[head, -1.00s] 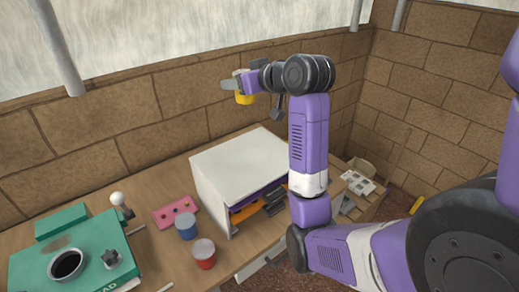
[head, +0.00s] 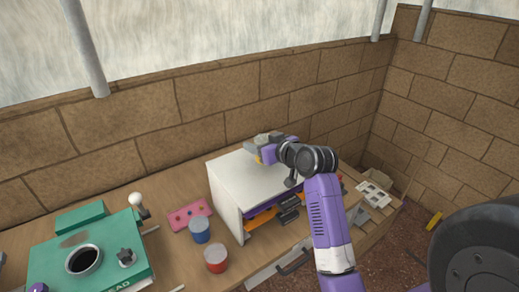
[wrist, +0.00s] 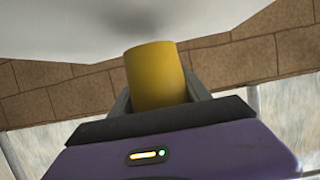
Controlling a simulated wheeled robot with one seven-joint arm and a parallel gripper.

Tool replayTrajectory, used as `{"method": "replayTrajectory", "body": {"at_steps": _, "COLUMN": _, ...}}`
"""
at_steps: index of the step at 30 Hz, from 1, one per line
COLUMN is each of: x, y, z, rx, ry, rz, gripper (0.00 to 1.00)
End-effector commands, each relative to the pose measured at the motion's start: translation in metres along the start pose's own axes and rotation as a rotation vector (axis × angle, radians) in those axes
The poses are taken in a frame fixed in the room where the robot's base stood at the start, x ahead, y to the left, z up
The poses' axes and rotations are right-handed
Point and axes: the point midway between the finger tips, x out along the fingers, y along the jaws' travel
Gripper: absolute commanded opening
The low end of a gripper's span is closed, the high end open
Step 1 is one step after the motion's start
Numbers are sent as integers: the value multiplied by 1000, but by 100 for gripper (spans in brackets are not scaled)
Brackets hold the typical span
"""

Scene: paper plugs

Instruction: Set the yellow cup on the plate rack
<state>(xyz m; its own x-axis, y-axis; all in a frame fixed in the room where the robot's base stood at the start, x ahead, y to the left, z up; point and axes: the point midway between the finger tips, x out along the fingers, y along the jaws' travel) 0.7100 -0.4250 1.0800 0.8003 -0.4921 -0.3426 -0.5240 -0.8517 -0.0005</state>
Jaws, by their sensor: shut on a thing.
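The yellow cup (wrist: 157,76) is between the fingers of my gripper (head: 264,144), which is shut on it. In the head view only a sliver of the cup (head: 259,160) shows below the gripper. My gripper is over the back part of the top of a white, open-fronted box unit (head: 240,183), which I take to be the plate rack. In the wrist view the cup's far end is close to that white surface, with a dark soft shadow nearby. I cannot tell whether they touch.
The rack's front holds flat orange, purple and black things (head: 262,219). Left of it are a blue cup (head: 200,236), a red cup (head: 216,265), a pink holed block (head: 190,214) and a green case (head: 115,238). A brick wall (head: 220,98) stands behind. The rack's top left is clear.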

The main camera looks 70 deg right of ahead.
Motion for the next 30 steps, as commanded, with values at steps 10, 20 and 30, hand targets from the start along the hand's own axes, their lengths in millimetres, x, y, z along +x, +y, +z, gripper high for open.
{"method": "replayTrajectory", "body": {"at_steps": 10, "x": 8, "y": 0, "z": 22, "rx": -1, "ry": 0, "rz": 0, "gripper": 16}}
{"method": "replayTrajectory", "body": {"at_steps": 20, "x": 9, "y": 0, "z": 24, "rx": -1, "ry": 0, "rz": 0, "gripper": 67}}
{"method": "replayTrajectory", "body": {"at_steps": 30, "x": 9, "y": 0, "z": 24, "rx": -1, "ry": 0, "rz": 0, "gripper": 77}}
